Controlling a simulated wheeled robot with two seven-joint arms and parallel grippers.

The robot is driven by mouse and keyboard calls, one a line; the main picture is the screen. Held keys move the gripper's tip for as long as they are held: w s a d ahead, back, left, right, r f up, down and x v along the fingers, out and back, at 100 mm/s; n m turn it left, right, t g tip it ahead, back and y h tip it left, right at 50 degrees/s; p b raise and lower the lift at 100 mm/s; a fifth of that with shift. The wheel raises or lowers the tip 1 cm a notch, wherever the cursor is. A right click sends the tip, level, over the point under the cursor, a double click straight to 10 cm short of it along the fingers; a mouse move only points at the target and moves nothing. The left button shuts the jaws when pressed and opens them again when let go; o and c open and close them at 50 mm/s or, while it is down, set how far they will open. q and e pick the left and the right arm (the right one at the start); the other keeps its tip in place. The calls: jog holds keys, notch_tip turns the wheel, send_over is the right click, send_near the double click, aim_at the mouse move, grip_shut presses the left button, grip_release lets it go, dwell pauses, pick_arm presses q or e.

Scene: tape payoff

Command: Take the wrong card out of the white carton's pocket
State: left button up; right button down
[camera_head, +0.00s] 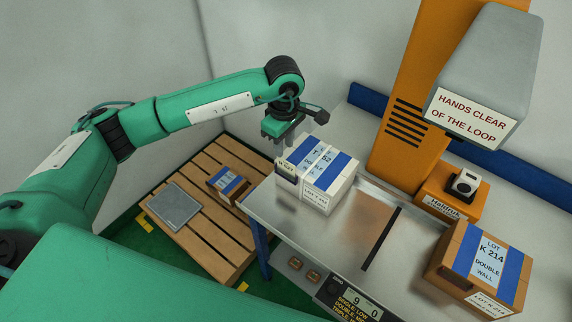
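The white carton (342,190) stands on the metal table, with blue bands, pale strapping and a printed label on top. A small card-like piece (287,172) with a dark edge shows at its left side face; its print is too small to read, and I cannot make out the pocket clearly. My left gripper (284,150) points down just behind the carton's upper left corner, near that card but apparently apart from it. Its fingertips are partly hidden and small, so I cannot tell whether it is open or shut. My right gripper is out of view.
A brown carton (467,283) marked K 214 stands at the table's right. An orange machine (405,110) with a grey overhead head (490,65) rises behind. A wooden pallet (200,235) at left holds a small carton (222,180) and a grey plate (174,206).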

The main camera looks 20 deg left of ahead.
aim_at(286, 161)
pick_arm(q)
jog(key=f+p, duration=0.2)
jog(key=f, duration=0.1)
jog(key=f+p, duration=0.1)
jog(key=f, duration=0.1)
jog(key=shift+w+d+f+p, duration=0.15)
jog(key=shift+d+p, duration=0.1)
jog(key=shift+p, duration=0.1)
jog(key=shift+f, duration=0.35)
grip_shut()
